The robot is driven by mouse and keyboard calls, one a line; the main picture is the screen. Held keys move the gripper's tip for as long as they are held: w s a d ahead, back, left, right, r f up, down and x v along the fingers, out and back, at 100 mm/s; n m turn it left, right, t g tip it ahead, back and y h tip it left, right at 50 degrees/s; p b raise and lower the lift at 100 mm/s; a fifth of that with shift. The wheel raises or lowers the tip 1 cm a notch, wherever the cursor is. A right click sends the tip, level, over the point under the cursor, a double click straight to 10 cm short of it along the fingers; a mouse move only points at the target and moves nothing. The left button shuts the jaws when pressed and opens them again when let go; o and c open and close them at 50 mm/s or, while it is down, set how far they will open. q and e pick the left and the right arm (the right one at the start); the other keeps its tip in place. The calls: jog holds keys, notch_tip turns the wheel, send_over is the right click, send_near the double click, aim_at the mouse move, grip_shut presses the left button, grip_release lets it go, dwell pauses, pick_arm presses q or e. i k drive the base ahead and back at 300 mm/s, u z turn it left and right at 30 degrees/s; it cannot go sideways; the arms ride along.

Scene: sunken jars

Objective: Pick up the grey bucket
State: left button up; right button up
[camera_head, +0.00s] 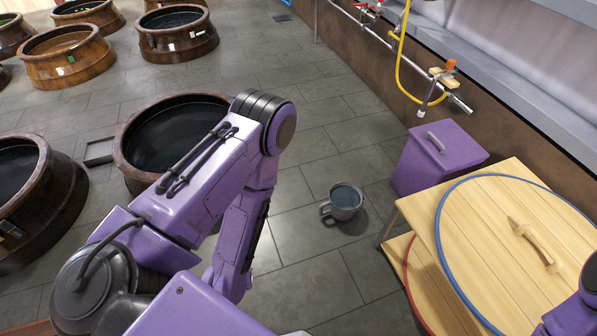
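The grey bucket (345,209) stands upright on the tiled floor near the middle of the view. It is small and round, with a handle on its left side and a dark bluish inside. My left arm bends at its elbow to the left of the bucket and reaches downward. No gripper fingers of that arm show. Only a small part of my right arm shows at the lower right edge, and its gripper is out of view. Neither arm touches the bucket in this view.
A purple bin (437,160) stands right of the bucket. A wooden table with round lids (490,225) is at the lower right. Large brown jars, one (125,165) behind my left arm, fill the left. A yellow hose (400,70) hangs on the wall. Floor around the bucket is clear.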

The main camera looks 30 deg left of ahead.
aim_at(345, 198)
jog(key=u, duration=1.3)
jog(key=i, duration=0.4)
jog(key=z, duration=0.4)
